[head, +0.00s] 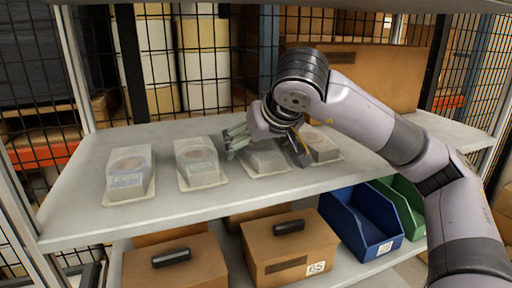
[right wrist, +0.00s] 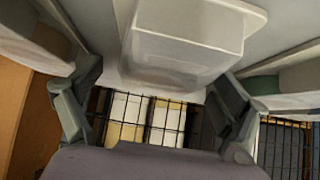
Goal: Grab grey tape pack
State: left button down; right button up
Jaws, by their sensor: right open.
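Several tape packs sit in a row on the upper grey shelf in the head view. A fourth pack (head: 322,146) is partly behind the gripper. In the right wrist view a pale grey pack (right wrist: 185,48) shows between the spread fingers of my right gripper (right wrist: 158,98). The gripper is open. My left gripper is not in view.
The shelf (head: 85,215) has free room at its front left. Below are cardboard boxes (head: 290,250), a blue bin (head: 360,222) and a green bin (head: 405,200).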

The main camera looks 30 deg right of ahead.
jog(key=c, duration=1.4)
jog(key=shift+r, duration=0.15)
